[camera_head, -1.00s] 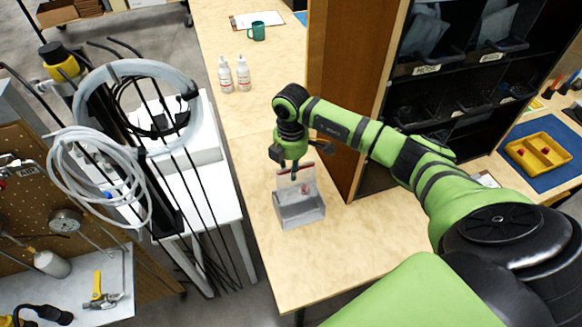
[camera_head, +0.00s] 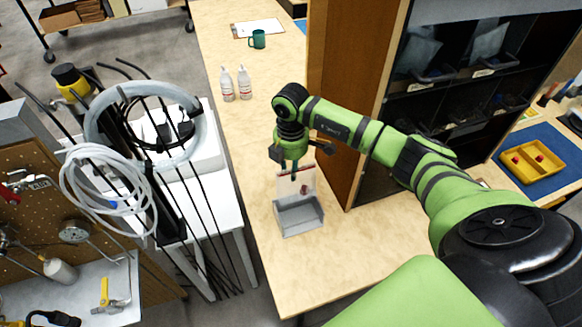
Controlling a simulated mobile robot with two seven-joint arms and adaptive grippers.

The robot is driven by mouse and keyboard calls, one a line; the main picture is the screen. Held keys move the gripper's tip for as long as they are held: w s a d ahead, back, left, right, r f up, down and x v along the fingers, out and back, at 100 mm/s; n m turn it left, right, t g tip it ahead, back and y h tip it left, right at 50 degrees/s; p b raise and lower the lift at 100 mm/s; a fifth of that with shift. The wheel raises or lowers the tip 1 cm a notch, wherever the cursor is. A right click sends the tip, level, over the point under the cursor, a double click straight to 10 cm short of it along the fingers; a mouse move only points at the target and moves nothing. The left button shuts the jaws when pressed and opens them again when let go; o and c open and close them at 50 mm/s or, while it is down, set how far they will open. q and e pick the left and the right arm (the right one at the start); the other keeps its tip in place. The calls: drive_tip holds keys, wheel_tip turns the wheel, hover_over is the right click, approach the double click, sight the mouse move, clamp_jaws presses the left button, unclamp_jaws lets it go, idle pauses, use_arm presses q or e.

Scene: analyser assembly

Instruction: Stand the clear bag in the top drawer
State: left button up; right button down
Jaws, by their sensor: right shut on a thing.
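My right gripper (camera_head: 294,174) is shut on the top edge of a clear bag (camera_head: 297,186). The bag hangs upright, with a reddish strip along its top and a small red item inside. A grey open-topped drawer (camera_head: 304,228) stands on the wooden table, just below and in front of the bag. The bag's lower edge meets the drawer's back rim in the head view; I cannot tell whether it is inside, behind or above it. The drawer's visible inside looks empty. My left gripper is not in view.
A brown-sided cabinet (camera_head: 345,95) with dark labelled bins (camera_head: 437,75) stands close to the right of my right gripper. White bottles (camera_head: 236,84) and a green mug (camera_head: 257,39) stand farther back. Bare table (camera_head: 330,268) lies in front of the drawer.

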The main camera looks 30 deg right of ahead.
drive_tip(key=shift+s+a+r+p, duration=0.15)
drive_tip(key=shift+s+r+p, duration=0.15)
drive_tip(key=shift+s+p, duration=0.5)
drive_tip(key=s+a+r+p, duration=0.2)
drive_tip(key=s+a+p, duration=0.1)
drive_tip(key=s, duration=1.2)
drive_tip(key=shift+a+r, duration=0.2)
drive_tip(key=shift+a, duration=0.1)
drive_tip(key=shift+w, duration=0.1)
